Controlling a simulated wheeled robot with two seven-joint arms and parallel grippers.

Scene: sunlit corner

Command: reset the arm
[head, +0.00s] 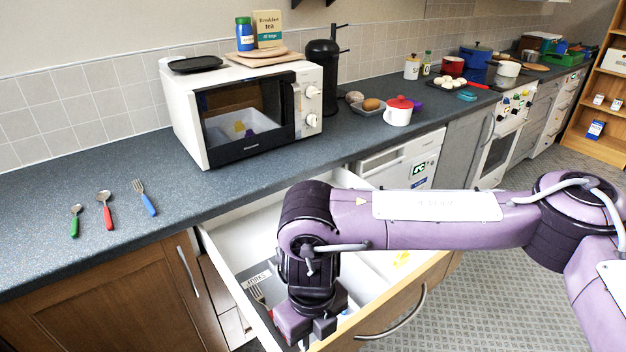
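My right arm (430,215), purple with dark joints, reaches in from the right across the open drawer. Its gripper (310,328) points down over the front left part of the drawer, close to the front panel. Its fingertips are low in the picture, and whether they are apart or together is unclear. No object is clearly seen between them. My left gripper is not in view.
The open white drawer (228,232) has a labelled compartment with a fork (260,297). A green spoon (75,220), red spoon (105,209) and blue fork (145,197) lie on the counter (60,263). A microwave (188,122) stands behind.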

